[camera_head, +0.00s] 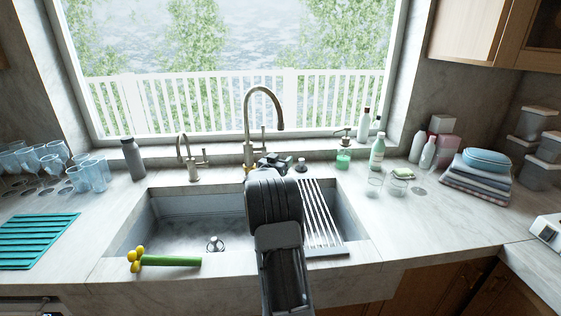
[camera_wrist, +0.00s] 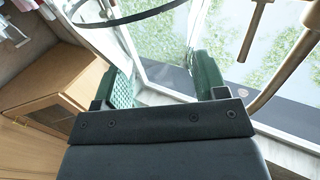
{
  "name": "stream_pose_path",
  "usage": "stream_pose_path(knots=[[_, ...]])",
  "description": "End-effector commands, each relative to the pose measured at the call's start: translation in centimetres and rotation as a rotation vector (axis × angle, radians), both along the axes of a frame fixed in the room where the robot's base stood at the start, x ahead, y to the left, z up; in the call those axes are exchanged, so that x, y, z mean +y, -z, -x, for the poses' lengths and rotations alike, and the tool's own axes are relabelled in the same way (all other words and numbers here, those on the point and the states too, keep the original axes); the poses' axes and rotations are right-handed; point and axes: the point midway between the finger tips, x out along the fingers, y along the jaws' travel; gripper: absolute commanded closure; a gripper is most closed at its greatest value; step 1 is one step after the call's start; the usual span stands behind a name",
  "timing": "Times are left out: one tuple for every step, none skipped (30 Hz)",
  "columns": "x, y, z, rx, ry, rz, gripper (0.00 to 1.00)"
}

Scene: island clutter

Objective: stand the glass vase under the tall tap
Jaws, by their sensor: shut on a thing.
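The glass vase shows in the wrist view as clear glass with a dark curved rim (camera_wrist: 140,15). My gripper (camera_wrist: 164,80) has its green fingers on both sides of it and is shut on it. In the head view my gripper (camera_head: 272,163) is behind the sink, near the foot of the tall tap (camera_head: 248,115); my arm hides most of it, and I cannot make out the vase there. The tap's bronze pipe (camera_wrist: 284,65) shows at the right of the wrist view. I cannot tell whether the vase is under the spout.
The sink (camera_head: 190,228) has a drying rack (camera_head: 322,215) on its right and a flower bundle (camera_head: 165,260) on its front edge. A smaller tap (camera_head: 187,155), a grey bottle (camera_head: 132,160) and a soap dispenser (camera_head: 343,155) stand behind. Glasses (camera_head: 95,172) crowd the left.

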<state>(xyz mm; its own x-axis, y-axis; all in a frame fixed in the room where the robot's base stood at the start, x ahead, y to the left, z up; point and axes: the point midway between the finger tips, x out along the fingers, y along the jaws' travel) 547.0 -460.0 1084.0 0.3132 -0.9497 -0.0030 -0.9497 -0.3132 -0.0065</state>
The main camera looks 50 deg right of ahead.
Motion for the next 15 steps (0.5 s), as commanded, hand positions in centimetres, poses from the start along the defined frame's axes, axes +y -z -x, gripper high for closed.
stream_pose_path(knots=[[-0.01,-0.05,0.0,-0.002,0.0,0.003,0.9],[-0.01,-0.02,0.0,-0.002,0.0,0.003,0.9],[-0.01,0.03,0.0,-0.002,0.0,0.003,0.9],[-0.01,0.07,0.0,-0.002,0.0,0.003,0.9],[-0.01,0.11,0.0,-0.002,0.0,0.003,0.9],[-0.01,0.16,0.0,-0.002,0.0,0.003,0.9],[-0.01,0.2,0.0,-0.002,0.0,0.003,0.9],[-0.01,0.23,0.0,-0.002,0.0,0.003,0.9],[-0.01,0.28,0.0,-0.002,0.0,0.003,0.9],[-0.01,0.31,0.0,-0.002,0.0,0.003,0.9],[-0.01,0.35,0.0,-0.002,0.0,0.003,0.9],[-0.01,0.4,-0.01,-0.002,0.0,0.003,0.9],[-0.01,0.43,-0.01,-0.002,0.0,0.003,0.9],[-0.01,0.47,-0.01,-0.002,0.0,0.003,0.9],[-0.01,0.52,-0.01,-0.002,0.0,0.003,0.9]])
